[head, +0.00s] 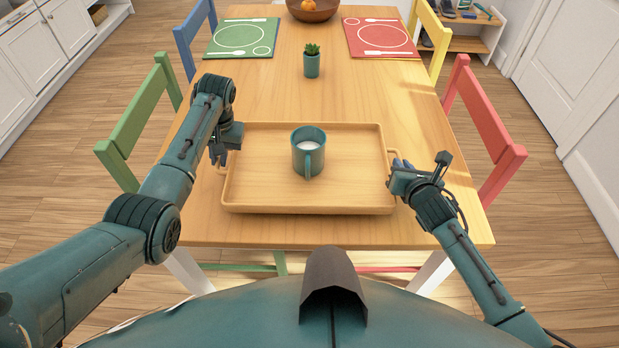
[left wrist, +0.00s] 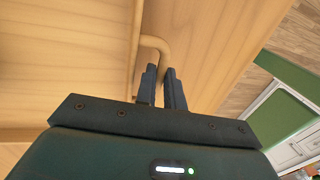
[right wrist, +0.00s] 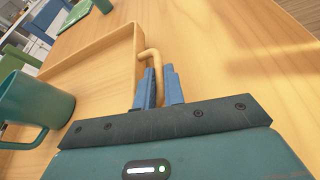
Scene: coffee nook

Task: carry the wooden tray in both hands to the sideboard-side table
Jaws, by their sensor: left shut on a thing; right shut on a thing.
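The wooden tray (head: 250,192) lies at the near end of the wooden table, with a teal mug (head: 308,155) of whitish liquid standing upright on it. My left gripper (head: 219,155) is at the tray's left side. In the left wrist view its fingers (left wrist: 163,88) are shut on the left handle (left wrist: 155,45). My right gripper (head: 397,170) is at the right side. In the right wrist view its fingers (right wrist: 159,88) are shut on the right handle (right wrist: 153,58). The mug (right wrist: 35,108) also shows there. Whether the tray touches the table I cannot tell.
The table (head: 280,88) holds a small potted plant (head: 312,62), a green placemat (head: 241,38), a red placemat (head: 381,38) and a bowl (head: 313,10) with orange fruit. Green (head: 140,120), blue (head: 194,35), yellow (head: 431,40) and red (head: 485,130) chairs flank it. A low shelf (head: 470,42) stands back right.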

